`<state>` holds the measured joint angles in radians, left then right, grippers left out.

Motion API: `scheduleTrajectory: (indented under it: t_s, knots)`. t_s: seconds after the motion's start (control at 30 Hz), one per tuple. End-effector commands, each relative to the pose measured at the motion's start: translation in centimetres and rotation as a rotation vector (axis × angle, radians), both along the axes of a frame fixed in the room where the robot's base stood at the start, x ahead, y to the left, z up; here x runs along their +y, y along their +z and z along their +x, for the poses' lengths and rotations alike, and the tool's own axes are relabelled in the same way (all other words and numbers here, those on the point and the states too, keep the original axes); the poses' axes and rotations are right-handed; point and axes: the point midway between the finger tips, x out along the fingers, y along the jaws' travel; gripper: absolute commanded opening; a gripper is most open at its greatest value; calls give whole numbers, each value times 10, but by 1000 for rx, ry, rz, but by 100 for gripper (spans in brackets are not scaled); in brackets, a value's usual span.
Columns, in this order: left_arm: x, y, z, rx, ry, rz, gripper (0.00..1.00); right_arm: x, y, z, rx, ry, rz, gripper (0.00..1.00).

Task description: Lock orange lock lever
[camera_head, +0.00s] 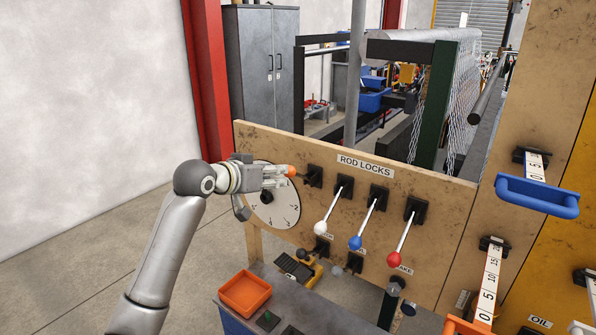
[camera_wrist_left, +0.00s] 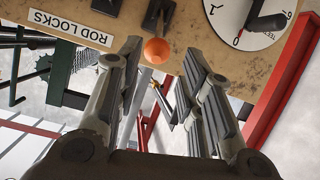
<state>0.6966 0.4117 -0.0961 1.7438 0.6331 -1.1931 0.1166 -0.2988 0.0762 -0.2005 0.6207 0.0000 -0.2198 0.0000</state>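The orange lock lever has a round orange knob (camera_head: 291,171) beside its black mount (camera_head: 314,176), at the left end of the ROD LOCKS panel. The knob is higher than those of the other levers. My left gripper (camera_head: 279,176) is at the knob, in front of the panel. In the left wrist view, the orange knob (camera_wrist_left: 156,50) shows between the two fingertips of my left gripper (camera_wrist_left: 162,57), with gaps on both sides. The fingers are open. Most of the lever's shaft is hidden. My right gripper is not in view.
White (camera_head: 320,228), blue (camera_head: 355,243) and red (camera_head: 392,259) knobbed levers hang down to the right on the wooden panel (camera_head: 440,205). A round dial (camera_head: 285,212) is behind my gripper. An orange bin (camera_head: 245,292) sits below. A blue handle (camera_head: 537,196) juts out at right.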

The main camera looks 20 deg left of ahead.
Motion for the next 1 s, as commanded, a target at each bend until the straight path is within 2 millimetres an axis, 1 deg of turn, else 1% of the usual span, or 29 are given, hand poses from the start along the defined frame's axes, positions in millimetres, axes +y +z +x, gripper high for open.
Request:
scheduleTrajectory:
  t_s: [0.17, 0.4, 0.6, 0.8, 1.0]
  knots:
    - [-7, -8, 20, 5, -1, -3, 35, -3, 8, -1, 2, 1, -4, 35]
    - [-18, -23, 54, 6, 0, -3, 35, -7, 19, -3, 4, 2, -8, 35]
    - [-24, -33, 77, 4, 1, -3, 35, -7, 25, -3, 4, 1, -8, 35]
    - [-28, -39, 89, 2, 0, -1, 35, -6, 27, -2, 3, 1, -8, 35]
    - [-29, -42, 92, 2, 1, 0, 35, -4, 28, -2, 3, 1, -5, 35]
